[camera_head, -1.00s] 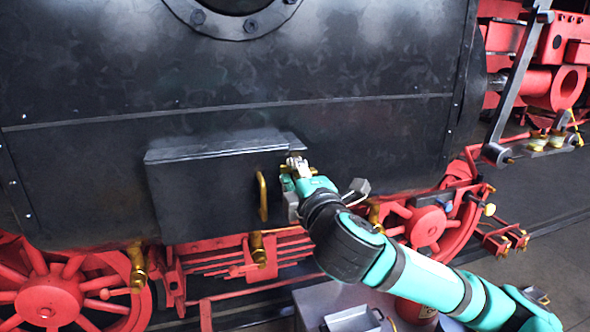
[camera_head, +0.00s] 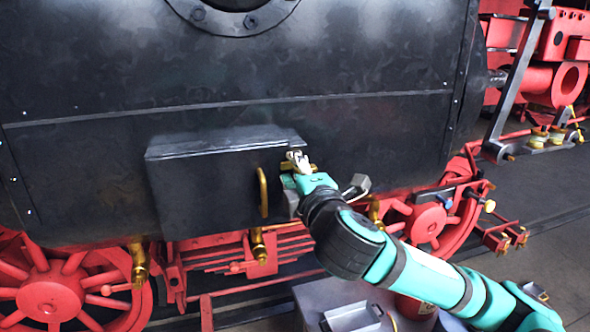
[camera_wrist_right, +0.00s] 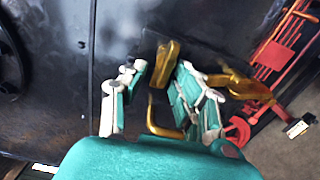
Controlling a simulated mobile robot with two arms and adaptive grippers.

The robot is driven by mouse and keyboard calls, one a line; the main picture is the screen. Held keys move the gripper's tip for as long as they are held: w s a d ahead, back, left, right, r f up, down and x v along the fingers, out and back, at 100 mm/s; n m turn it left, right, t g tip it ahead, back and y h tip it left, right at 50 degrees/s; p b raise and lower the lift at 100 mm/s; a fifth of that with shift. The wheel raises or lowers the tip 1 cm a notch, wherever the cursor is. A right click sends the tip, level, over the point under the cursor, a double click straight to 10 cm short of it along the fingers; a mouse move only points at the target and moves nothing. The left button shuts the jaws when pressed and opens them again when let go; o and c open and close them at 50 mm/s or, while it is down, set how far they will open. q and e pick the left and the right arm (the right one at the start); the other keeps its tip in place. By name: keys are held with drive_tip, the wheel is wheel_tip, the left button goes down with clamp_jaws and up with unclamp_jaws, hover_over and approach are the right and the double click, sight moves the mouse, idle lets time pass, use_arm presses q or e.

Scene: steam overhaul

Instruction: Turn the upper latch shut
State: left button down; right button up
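A dark box with a hinged lid (camera_head: 215,190) is on the black locomotive side. A brass handle (camera_head: 263,193) is on its front and also shows in the wrist view (camera_wrist_right: 152,118). My right gripper (camera_head: 297,160) is at the box's upper right edge. In the wrist view its fingers (camera_wrist_right: 162,72) are apart, with the upper brass latch (camera_wrist_right: 167,60) between their tips, nearer the right finger. I cannot tell whether they touch. The latch is partly hidden by the fingers in the head view (camera_head: 312,168). A lower brass latch (camera_wrist_right: 245,88) lies beyond the right finger. My left gripper is out of view.
Red wheels (camera_head: 45,298) and brass fittings (camera_head: 258,247) are below the box. A grey surface with a metal tray (camera_head: 355,318) is under my right arm. The locomotive side above the box is clear.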

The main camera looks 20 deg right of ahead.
drive_tip(key=s, duration=0.7)
drive_tip(key=shift+s+d, duration=0.15)
